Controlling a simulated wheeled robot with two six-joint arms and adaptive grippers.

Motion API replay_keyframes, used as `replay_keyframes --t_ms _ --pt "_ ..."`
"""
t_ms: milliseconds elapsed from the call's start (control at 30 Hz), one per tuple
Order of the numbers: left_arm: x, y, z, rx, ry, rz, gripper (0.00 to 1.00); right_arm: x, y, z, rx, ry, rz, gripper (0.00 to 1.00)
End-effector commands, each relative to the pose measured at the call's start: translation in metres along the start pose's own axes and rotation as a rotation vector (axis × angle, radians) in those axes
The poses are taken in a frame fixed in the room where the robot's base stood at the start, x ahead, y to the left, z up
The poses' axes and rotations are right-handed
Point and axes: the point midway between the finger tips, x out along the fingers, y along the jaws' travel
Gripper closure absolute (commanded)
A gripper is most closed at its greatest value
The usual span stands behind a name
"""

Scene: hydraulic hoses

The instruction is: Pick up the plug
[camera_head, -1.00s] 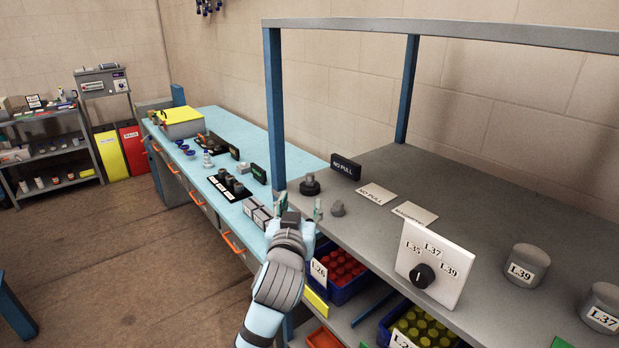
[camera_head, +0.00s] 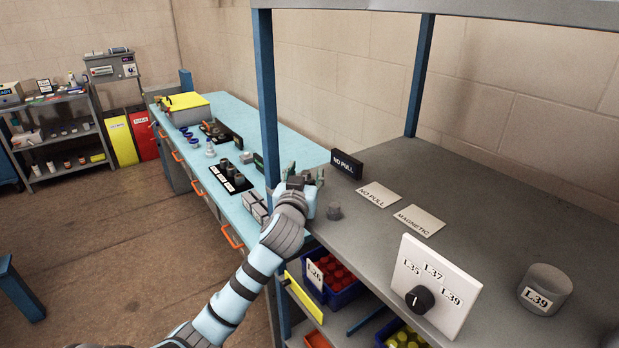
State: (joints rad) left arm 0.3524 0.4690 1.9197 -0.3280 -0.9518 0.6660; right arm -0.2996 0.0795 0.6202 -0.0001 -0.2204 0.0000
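My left gripper (camera_head: 304,176) reaches over the left end of the grey shelf top, beside the blue post. Its two fingers stand apart. It covers the spot where a dark round plug-like piece stood, so that piece is mostly hidden and I cannot tell whether the fingers touch it. My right gripper is not in view.
The blue post (camera_head: 267,110) stands close left of the gripper. A white selector panel (camera_head: 436,285) and a grey L39 cylinder (camera_head: 545,289) are at right. The blue bench (camera_head: 237,118) holds several parts. The shelf's back right is clear.

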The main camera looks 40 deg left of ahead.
Motion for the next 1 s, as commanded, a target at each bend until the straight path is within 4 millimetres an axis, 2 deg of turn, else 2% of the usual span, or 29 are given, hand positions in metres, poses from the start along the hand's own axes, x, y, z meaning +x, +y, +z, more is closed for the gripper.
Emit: replay_keyframes --t_ms 33,233,667,767,867,1000 --pt "0.0 0.001 0.0 -0.001 0.0 0.001 0.66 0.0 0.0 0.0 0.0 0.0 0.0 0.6" --pt "0.0 0.0 0.0 0.0 0.0 0.0 0.98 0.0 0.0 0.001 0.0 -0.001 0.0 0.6" --pt "0.0 0.0 -0.005 0.0 0.001 -0.001 1.0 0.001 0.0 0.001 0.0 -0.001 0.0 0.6" --pt "-0.001 0.0 -0.018 -0.003 0.004 -0.001 1.0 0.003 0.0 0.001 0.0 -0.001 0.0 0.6" --pt "-0.002 0.0 -0.042 -0.002 0.006 -0.001 1.0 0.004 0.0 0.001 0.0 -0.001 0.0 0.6" --pt "-0.005 0.0 -0.095 -0.004 0.01 0.001 1.0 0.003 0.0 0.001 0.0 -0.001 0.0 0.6"
